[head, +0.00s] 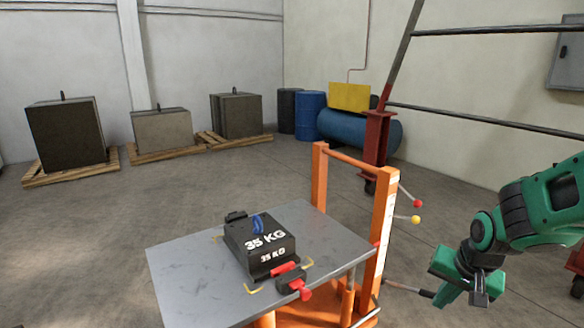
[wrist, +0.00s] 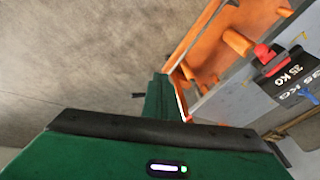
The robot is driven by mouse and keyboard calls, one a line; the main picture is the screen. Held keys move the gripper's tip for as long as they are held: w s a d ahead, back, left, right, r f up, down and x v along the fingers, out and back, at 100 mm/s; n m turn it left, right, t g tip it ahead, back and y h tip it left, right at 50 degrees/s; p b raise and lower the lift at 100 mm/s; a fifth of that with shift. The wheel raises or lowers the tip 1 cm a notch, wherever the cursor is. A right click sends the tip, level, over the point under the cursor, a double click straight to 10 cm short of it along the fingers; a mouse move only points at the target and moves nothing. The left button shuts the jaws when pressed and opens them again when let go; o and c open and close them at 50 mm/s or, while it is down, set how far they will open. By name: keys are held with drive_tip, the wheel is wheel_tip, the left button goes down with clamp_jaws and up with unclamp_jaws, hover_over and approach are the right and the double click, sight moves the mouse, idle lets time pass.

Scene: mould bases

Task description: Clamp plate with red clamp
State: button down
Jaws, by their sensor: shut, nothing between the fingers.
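The plate looks like a black block (head: 262,243) marked 35 KG, with a blue loop on top, lying on a grey lift table (head: 185,270). The red clamp (head: 292,282) sits at the block's near edge, with a red handle lying across its top. My gripper (head: 465,286) is shut and empty, right of the table and apart from the clamp. Its fingertips are hard to make out.
The table's orange upright frame (head: 384,235) stands between my gripper and the block. Levers with red (head: 417,203) and yellow (head: 415,219) knobs stick out beside it. A dark clamp (head: 236,216) sits at the block's far side. Open floor lies left of the table.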

drive_tip(key=s+d+r+g, duration=0.1)
drive_tip(key=s+d+r, duration=0.1)
drive_tip(key=s, duration=0.3)
drive_tip(key=s+d+r+g, duration=0.1)
drive_tip(key=s+d+r, duration=0.2)
drive_tip(key=s, duration=0.3)
drive_tip(key=shift+s+d+h, duration=0.25)
drive_tip(key=shift+d+h, duration=0.15)
drive_tip(key=c, duration=2.3)
unclamp_jaws()
drive_tip(key=shift+g+y, duration=0.4)
drive_tip(key=shift+g, duration=0.5)
drive_tip(key=s, duration=0.3)
drive_tip(key=s+r, duration=0.1)
drive_tip(key=s, duration=0.2)
drive_tip(key=s+r, duration=0.1)
drive_tip(key=s, duration=0.2)
drive_tip(key=shift+d+r, duration=0.2)
drive_tip(key=shift+d, duration=0.2)
drive_tip(key=o, duration=0.6)
drive_tip(key=shift+s, duration=0.25)
drive_tip(key=shift+c, duration=0.3)
drive_tip(key=shift+s, duration=0.1)
